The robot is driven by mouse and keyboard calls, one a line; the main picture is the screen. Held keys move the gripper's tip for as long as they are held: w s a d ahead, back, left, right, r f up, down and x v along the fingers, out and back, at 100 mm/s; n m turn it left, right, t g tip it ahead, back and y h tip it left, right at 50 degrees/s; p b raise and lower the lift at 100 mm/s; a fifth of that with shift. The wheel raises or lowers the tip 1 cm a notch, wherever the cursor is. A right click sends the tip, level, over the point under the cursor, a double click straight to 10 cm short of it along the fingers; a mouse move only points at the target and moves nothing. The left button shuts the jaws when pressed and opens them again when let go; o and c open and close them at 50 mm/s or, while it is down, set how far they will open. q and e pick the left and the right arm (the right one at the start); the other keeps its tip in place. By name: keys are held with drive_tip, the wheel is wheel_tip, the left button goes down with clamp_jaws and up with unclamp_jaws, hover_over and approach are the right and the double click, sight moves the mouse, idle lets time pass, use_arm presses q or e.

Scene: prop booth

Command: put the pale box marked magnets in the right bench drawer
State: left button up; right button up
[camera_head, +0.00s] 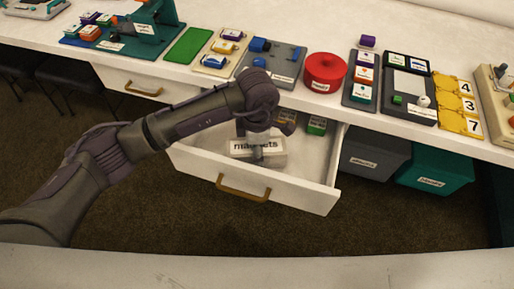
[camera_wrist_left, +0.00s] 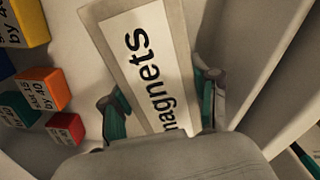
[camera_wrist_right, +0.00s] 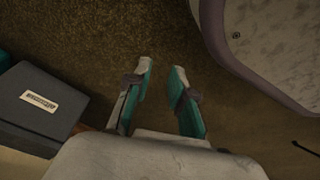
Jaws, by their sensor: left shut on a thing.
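The pale box marked magnets (camera_head: 240,149) is inside the open right bench drawer (camera_head: 320,190), near its front. Whether it rests on the drawer floor is unclear. My left gripper (camera_head: 258,153) reaches down over the drawer and is shut on the box. In the left wrist view the box (camera_wrist_left: 150,50) lies between the two fingers (camera_wrist_left: 162,100), its label facing the camera. My forearm hides the left part of the drawer. My right gripper (camera_wrist_right: 161,70) shows only in the right wrist view, fingers apart and empty, over the brown floor.
A green block (camera_head: 317,125) and others are at the drawer's back; the left wrist view shows orange (camera_wrist_left: 43,88) and red (camera_wrist_left: 66,128) ones. The left drawer (camera_head: 130,82) is shut. Grey (camera_head: 372,160) and teal (camera_head: 435,174) bins stand right, under the crowded bench (camera_head: 330,108).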

use_arm(q)
drive_tip(key=o, duration=1.4)
use_arm(e)
drive_tip(key=shift+s+r, duration=0.1)
drive_tip(key=shift+s, duration=0.05)
use_arm(q)
drive_tip(key=shift+r, duration=0.3)
wheel_tip(320, 180, up, 12)
drive_tip(key=shift+f+p, duration=0.25)
drive_tip(key=shift+p, duration=0.05)
use_arm(e)
drive_tip(key=shift+s+d+f, duration=0.1)
drive_tip(key=shift+s+f, duration=0.7)
drive_tip(key=shift+f, duration=0.2)
